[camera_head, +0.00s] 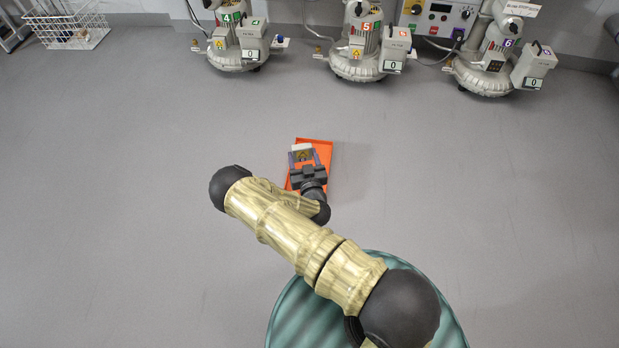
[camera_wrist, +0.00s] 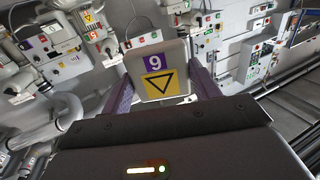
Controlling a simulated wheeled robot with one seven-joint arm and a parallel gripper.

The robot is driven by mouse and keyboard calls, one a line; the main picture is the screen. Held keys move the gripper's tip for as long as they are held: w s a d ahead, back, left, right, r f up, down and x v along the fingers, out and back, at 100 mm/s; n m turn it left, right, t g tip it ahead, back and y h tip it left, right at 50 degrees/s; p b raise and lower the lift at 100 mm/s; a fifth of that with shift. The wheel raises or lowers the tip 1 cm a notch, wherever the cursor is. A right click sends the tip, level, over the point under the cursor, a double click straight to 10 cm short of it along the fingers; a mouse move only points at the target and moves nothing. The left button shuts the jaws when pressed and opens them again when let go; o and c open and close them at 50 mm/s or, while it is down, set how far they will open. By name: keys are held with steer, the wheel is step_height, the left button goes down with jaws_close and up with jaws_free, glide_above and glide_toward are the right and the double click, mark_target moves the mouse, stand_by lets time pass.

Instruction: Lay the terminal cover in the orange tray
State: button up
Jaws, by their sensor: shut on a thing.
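The terminal cover (camera_wrist: 158,60) is a grey plate with a purple "9" label and a yellow triangle sign, between the two purple fingers of my gripper (camera_wrist: 160,88) in the wrist view. My gripper (camera_head: 304,162) is shut on it. In the head view the cover (camera_head: 301,147) shows as a small pale edge at the fingertips. The orange tray (camera_head: 325,152) appears behind and around my gripper in that view. My gripper and wrist hide much of the tray. I cannot tell the height of the cover above it.
Several grey tube blowers stand along the back wall, such as the left one (camera_head: 238,45) and the middle one (camera_head: 360,45). A control box (camera_head: 438,17) is behind them. A white wire basket (camera_head: 68,25) is at the back left. The grey floor (camera_head: 130,180) is otherwise clear.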

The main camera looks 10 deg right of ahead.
steer(key=w+a+f+b, duration=0.1)
steer(key=w+f+b, duration=0.2)
steer(key=f+b, duration=0.8)
steer(key=shift+a+f+y, duration=0.3)
steer(key=shift+a+f, duration=0.1)
steer(key=shift+f, duration=0.25)
steer(key=shift+w, duration=0.1)
step_height(320, 180, down, 6)
steer(key=b, duration=0.4)
steer(key=shift+f+b, duration=0.15)
steer(key=shift+b, duration=0.2)
steer(key=shift+f+b, duration=1.45)
steer(key=shift+f, duration=0.4)
steer(key=shift+f, duration=0.55)
